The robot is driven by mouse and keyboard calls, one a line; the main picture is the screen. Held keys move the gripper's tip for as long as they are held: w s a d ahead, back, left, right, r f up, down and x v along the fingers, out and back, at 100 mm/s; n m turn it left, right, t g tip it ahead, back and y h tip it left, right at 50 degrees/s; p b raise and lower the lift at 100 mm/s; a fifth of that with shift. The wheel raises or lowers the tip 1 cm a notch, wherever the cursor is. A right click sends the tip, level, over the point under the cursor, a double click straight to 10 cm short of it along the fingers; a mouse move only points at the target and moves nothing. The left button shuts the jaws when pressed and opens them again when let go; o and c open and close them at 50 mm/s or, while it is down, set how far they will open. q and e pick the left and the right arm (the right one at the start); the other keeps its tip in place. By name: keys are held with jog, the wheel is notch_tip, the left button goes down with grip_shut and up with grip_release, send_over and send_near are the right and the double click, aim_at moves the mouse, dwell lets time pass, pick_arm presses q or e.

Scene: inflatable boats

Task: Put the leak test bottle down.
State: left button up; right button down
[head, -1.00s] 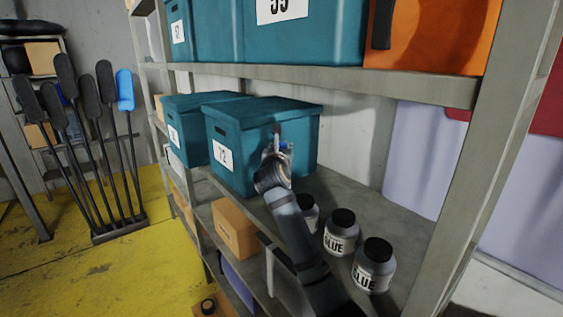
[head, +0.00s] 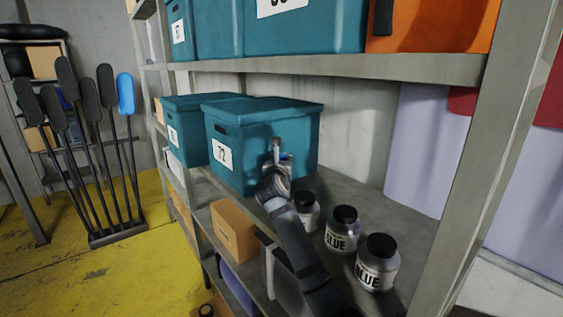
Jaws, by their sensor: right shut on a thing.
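My right gripper (head: 279,160) is in the middle of the head view, in front of the teal box marked 72 (head: 300,125). It is shut on a small, mostly hidden thing, which appears to be the leak test bottle (head: 276,146); only a slim greyish upper part shows. The bottle looks roughly upright, above the middle shelf (head: 345,190). I cannot tell whether its base touches the shelf, because my gripper and wrist hide it. My left gripper is not in view.
Several glue jars, including a front one (head: 377,263), stand on the shelf right of my arm. Bare shelf lies behind them. An upper shelf edge (head: 330,72) runs above my gripper, and a rack post (head: 490,160) stands at right.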

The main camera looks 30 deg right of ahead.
jog(key=shift+r, duration=0.1)
jog(key=c, duration=1.7)
grip_release()
jog(key=shift+s, duration=0.1)
jog(key=o, duration=0.6)
jog(key=shift+o, duration=0.2)
jog(key=shift+s+a, duration=0.15)
jog(key=shift+a, duration=0.05)
jog(key=b+v, duration=0.4)
jog(key=v, duration=0.7)
jog(key=shift+s, duration=0.25)
